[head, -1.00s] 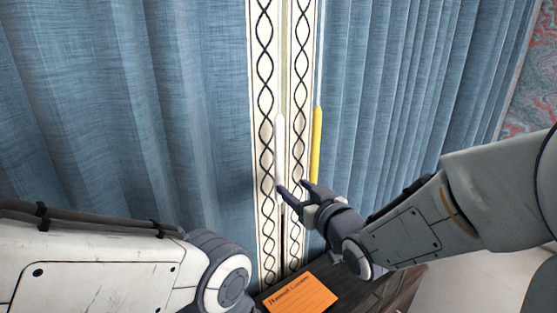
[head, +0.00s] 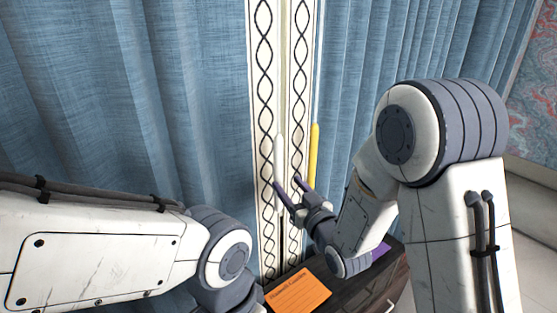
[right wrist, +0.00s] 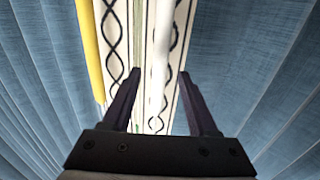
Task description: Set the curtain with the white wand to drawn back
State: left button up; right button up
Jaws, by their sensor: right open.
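The white wand (head: 279,160) hangs upright along the patterned edge of the left blue curtain (head: 130,110). The left curtain meets the right blue curtain (head: 385,75) at the middle, so both are closed there. My right gripper (head: 290,182) is open near the wand's lower part. In the right wrist view the white wand (right wrist: 162,45) lines up between the open fingers (right wrist: 160,72); contact cannot be told. A yellow wand (head: 314,155) hangs to the right, outside the fingers. My left arm shows at lower left, but its gripper is out of view.
An orange card (head: 299,291) lies on a dark surface (head: 368,290) below the curtains, with something purple (head: 381,249) behind my right forearm. A red and blue patterned wall (head: 535,85) is at the far right.

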aim_at(280, 175)
jog(key=p+x, duration=0.2)
jog(key=x, duration=0.4)
jog(key=shift+r, duration=0.1)
jog(key=shift+w+a, duration=0.2)
jog(key=shift+w, duration=0.25)
grip_shut()
dwell(0.9)
